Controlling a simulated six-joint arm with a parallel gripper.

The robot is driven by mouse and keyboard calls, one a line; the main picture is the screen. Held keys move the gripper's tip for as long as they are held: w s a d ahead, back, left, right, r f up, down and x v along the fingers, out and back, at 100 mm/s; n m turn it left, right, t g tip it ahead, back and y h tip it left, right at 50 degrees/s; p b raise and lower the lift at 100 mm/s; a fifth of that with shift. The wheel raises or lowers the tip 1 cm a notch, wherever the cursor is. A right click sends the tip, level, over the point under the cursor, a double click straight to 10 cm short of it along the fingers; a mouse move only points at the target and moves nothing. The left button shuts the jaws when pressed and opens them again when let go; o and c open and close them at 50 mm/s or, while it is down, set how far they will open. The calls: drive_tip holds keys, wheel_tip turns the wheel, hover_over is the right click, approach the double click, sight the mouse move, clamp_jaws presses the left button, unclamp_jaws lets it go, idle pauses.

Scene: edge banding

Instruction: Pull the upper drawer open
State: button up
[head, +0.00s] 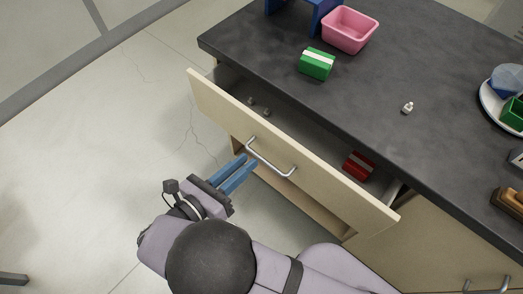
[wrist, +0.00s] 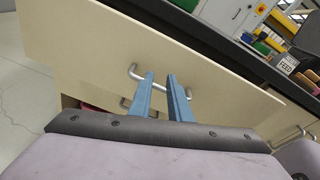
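The upper drawer (head: 310,165) stands pulled well out from under the dark worktop, its inside showing. Its pale front carries a silver bar handle (head: 270,163), which also shows in the wrist view (wrist: 133,70). My gripper (head: 243,168) is just in front of the drawer front, near the handle's left part. In the wrist view its two blue fingers (wrist: 160,76) are apart with a gap between them, and the handle bar shows on both sides of them. I see no clear grip on the bar; whether a finger touches it I cannot tell.
A red block (head: 359,166) and small knobs (head: 262,107) lie in the drawer. On the worktop (head: 365,85) are a green block (head: 317,64), a pink bin (head: 350,30), a small white piece (head: 407,108) and a plate (head: 488,105). The floor at left is clear.

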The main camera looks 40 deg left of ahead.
sight(262, 158)
drive_tip(key=f+n+p, duration=0.1)
drive_tip(key=n, duration=0.4)
drive_tip(key=f+n+p, duration=0.1)
drive_tip(key=n+p, duration=0.1)
drive_tip(key=n, duration=0.2)
drive_tip(key=f+n+p, duration=0.1)
drive_tip(key=n, duration=0.4)
drive_tip(key=shift+s+d+n, duration=0.3)
drive_tip(key=shift+s+d, duration=0.05)
drive_tip(key=shift+s, duration=0.05)
drive_tip(key=shift+w, duration=0.1)
drive_tip(key=shift+w+f+p, duration=0.2)
drive_tip(key=shift+w+f, duration=0.05)
drive_tip(key=shift+w, duration=0.9)
drive_tip(key=shift+w+f+p, duration=0.25)
drive_tip(key=shift+w+f, duration=0.05)
drive_tip(key=shift+w, duration=0.9)
drive_tip(key=shift+w+f+p, duration=0.2)
drive_tip(key=shift+w+f, duration=0.05)
drive_tip(key=shift+w, duration=0.9)
clamp_jaws()
